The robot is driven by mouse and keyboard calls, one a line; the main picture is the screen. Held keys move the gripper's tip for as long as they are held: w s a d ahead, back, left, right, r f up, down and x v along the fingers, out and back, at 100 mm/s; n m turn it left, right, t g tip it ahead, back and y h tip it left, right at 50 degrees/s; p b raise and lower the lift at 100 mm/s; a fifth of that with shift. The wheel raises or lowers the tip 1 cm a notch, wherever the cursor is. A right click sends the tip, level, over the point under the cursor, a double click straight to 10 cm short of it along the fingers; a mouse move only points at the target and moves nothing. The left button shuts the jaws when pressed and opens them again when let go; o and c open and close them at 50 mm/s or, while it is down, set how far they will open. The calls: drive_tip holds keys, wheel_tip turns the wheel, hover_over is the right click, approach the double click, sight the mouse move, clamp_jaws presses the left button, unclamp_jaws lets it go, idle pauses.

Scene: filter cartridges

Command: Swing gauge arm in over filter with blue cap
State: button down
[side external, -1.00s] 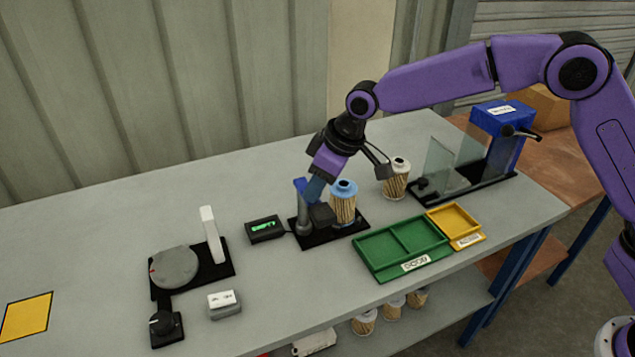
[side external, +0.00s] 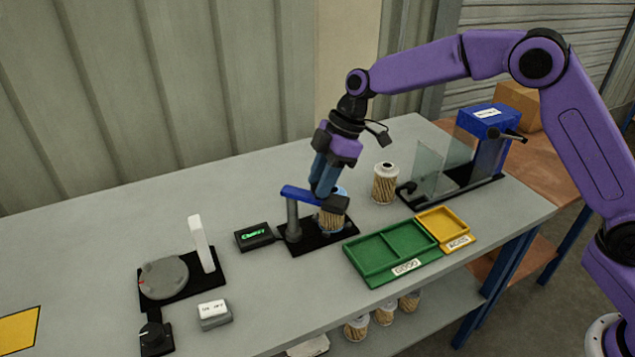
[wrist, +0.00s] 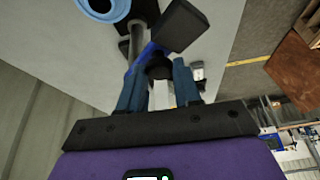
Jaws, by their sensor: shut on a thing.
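The filter with the blue cap (side external: 331,220) stands upright on the black gauge base (side external: 318,240). It is partly hidden behind the gauge head and my fingers; its blue cap also shows at the top of the wrist view (wrist: 84,12). The gauge arm (side external: 297,192) is a blue bar on a grey post, ending in a black block-shaped head (side external: 334,203). The head overlaps the filter's upper part in the side view; I cannot tell whether it is centred over the cap. My gripper (side external: 320,190) is shut on the gauge arm, around a dark knob in the wrist view (wrist: 160,67).
A black readout box (side external: 254,236) sits left of the gauge. A green tray (side external: 392,252) and a yellow tray (side external: 446,229) lie at the right front. Another filter (side external: 385,184) with a pale cap stands behind. A turntable device (side external: 164,278) is at the left.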

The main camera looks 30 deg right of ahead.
drive_tip(key=shift+w+d+n+g+h, duration=0.3)
drive_tip(key=shift+w+n+g, duration=0.4)
drive_tip(key=shift+n, duration=0.9)
drive_tip(key=shift+w+d+n+g+h, duration=0.15)
drive_tip(key=shift+w+d+n+g, duration=0.25)
drive_tip(key=shift+w+n, duration=0.95)
drive_tip(key=shift+w+d+n+g+h, duration=0.25)
drive_tip(key=shift+w+n+g, duration=0.35)
drive_tip(key=shift+n, duration=1.25)
drive_tip(key=c, duration=0.8)
unclamp_jaws()
drive_tip(key=s+d+r, duration=0.1)
drive_tip(key=s+r, duration=0.3)
drive_tip(key=s+d+r, duration=0.2)
drive_tip(key=s+r, duration=0.2)
drive_tip(key=s+d+r, duration=0.2)
drive_tip(key=s+r, duration=0.3)
drive_tip(key=shift+d, duration=0.15)
